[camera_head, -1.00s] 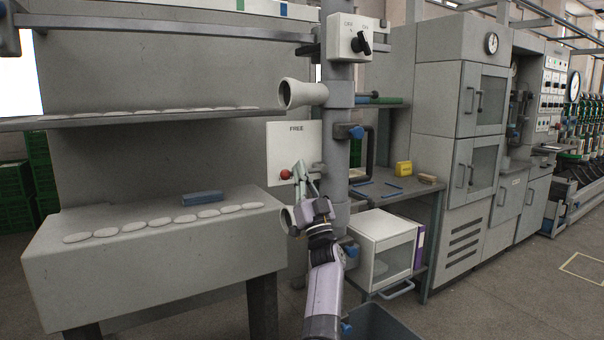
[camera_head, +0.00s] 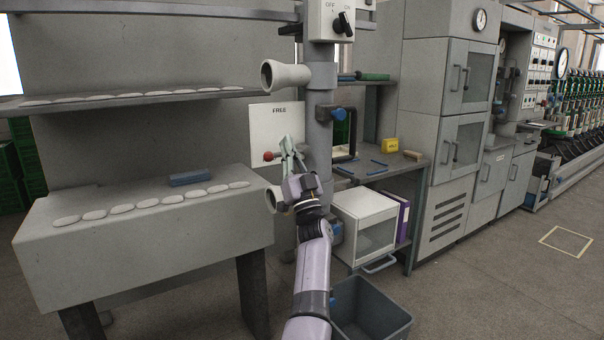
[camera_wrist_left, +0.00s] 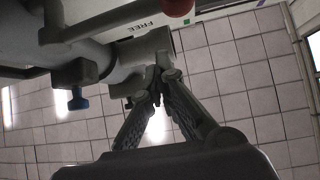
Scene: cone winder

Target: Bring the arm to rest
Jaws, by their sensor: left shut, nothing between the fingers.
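My left gripper (camera_head: 287,146) is in front of the grey post (camera_head: 318,130), just right of a red knob (camera_head: 268,156) in the head view. Its fingers are shut and empty; their tips meet in the left wrist view (camera_wrist_left: 157,72). The red knob sits low on a white panel marked FREE (camera_head: 277,122). The knob also shows at the top edge of the left wrist view (camera_wrist_left: 178,6), apart from the fingertips. My right gripper is in neither view.
A switch box with a black knob (camera_head: 342,23) and a flared grey tube (camera_head: 284,76) are on the post above. A white cabinet (camera_head: 365,225) and a grey bin (camera_head: 372,312) stand to the right. The floor at far right is open.

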